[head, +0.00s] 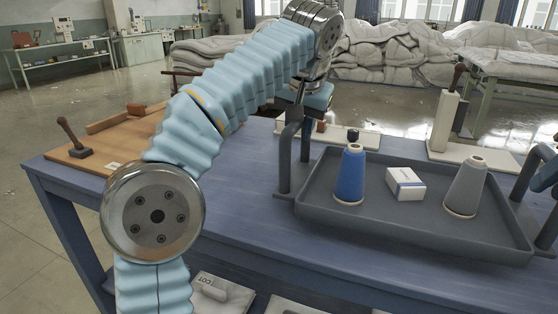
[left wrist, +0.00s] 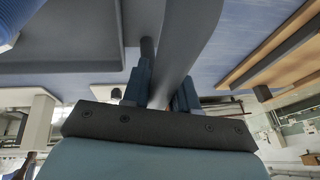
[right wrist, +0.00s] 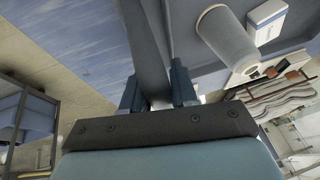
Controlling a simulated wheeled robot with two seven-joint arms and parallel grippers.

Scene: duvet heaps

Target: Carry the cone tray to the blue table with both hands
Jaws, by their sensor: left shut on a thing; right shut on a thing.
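The grey cone tray (head: 420,232) is over the blue table's top (head: 240,225); I cannot tell whether it touches. It carries a blue cone (head: 351,176), a white box (head: 405,183) and a grey cone (head: 465,188), both cones upright. My left gripper (head: 297,106) is shut on the tray's left handle (head: 285,160); the grip also shows in the left wrist view (left wrist: 162,90). My right gripper (right wrist: 156,90) is shut on the right handle (right wrist: 145,40); the head view cuts it off at the right edge.
A wooden board (head: 100,150) with a dark-handled tool (head: 75,140) lies at the table's left end. A cream stand (head: 447,125) is behind the tray, with small items on another pale base (head: 340,132). Bare tabletop lies left of the tray. Duvet heaps (head: 400,55) fill the back.

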